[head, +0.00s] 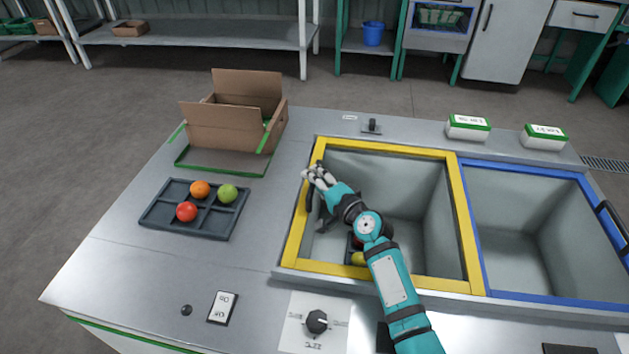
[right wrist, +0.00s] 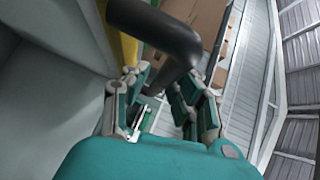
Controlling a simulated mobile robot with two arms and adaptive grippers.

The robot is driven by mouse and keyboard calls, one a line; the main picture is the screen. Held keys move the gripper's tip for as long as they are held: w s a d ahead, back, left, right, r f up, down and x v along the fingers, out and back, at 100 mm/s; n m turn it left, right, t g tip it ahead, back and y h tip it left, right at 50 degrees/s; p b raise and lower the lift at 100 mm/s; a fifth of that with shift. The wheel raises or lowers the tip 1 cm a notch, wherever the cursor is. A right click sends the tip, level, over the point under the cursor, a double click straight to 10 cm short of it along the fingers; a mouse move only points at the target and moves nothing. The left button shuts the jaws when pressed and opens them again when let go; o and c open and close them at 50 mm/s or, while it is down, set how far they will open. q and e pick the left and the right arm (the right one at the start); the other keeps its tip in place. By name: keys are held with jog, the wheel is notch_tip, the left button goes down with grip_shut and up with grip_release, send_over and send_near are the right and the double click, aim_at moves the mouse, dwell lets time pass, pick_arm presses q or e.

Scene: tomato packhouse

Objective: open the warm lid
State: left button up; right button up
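The yellow-framed bin (head: 455,215) is on the right part of the bench; I cannot tell from a readable label that it is the warm one. Its yellow frame lies flat, and I cannot tell whether a clear pane fills it. A dark bar handle (head: 309,198) is on the frame's left side and shows large in the right wrist view (right wrist: 150,25). My right gripper (head: 314,180) is at this handle. Its fingers (right wrist: 165,100) are apart, with the handle bar in front of and partly between them; I see no firm grip. My left gripper is not in view.
A blue-framed bin (head: 540,297) with a dark handle adjoins on the right. A dark tray (head: 190,228) with three fruits and an open cardboard box (head: 220,130) stand left. A knob (head: 316,322) is in front. Red and yellow fruit show inside the yellow-framed bin.

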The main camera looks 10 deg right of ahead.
jog(key=shift+w, duration=0.15)
jog(key=shift+c, duration=0.4)
grip_shut()
jog(key=shift+f, duration=0.15)
